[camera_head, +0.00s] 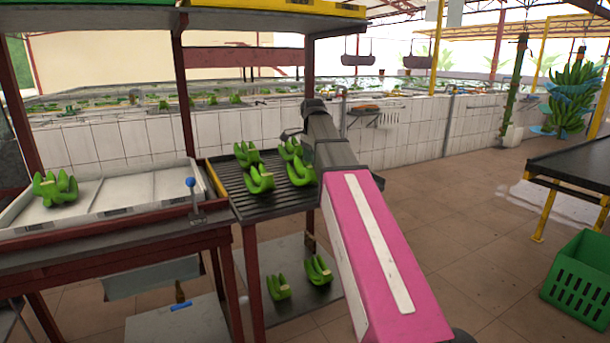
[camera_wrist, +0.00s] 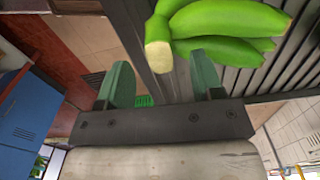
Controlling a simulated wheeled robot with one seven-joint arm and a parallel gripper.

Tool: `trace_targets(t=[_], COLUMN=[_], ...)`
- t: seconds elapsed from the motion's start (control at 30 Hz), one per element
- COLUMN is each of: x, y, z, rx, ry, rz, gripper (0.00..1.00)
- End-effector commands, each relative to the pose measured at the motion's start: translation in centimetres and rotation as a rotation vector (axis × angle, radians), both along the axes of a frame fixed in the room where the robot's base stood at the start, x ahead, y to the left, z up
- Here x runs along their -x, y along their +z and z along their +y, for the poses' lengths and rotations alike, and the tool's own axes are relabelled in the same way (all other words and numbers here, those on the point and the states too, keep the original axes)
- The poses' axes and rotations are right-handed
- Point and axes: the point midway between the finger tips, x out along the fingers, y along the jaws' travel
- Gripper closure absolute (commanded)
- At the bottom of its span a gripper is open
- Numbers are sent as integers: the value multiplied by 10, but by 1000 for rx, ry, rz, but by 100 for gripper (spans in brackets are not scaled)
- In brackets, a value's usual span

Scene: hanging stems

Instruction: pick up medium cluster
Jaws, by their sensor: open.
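Several green banana clusters lie on a black slatted rack (camera_head: 278,202) in the head view: one at the back left (camera_head: 247,154), one at the front left (camera_head: 260,179), one at the back right (camera_head: 290,149) and one at the front right (camera_head: 300,171). I cannot tell which one is the medium cluster. In the wrist view, my gripper (camera_wrist: 163,74) is open, with two green fingers spread apart. A green cluster (camera_wrist: 225,22) lies just beyond the fingers, its pale cut stem ahead of the gap. Nothing is between the fingers. The fingers are not discernible in the head view.
A white tray (camera_head: 130,192) at left holds another cluster (camera_head: 55,188). Two clusters (camera_head: 278,287) (camera_head: 318,270) lie on a lower shelf. Red posts (camera_head: 183,90) frame the rack. A green crate (camera_head: 580,280) and dark table stand at right; the tiled floor between is open.

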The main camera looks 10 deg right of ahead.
Motion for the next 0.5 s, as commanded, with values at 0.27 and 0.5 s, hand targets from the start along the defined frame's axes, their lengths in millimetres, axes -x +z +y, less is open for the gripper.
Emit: trace_targets(t=[0.27,0.5], x=[0,0], y=[-24,-23], z=[0,0], rx=[0,0], ry=[0,0], rz=[0,0], gripper=[39,69])
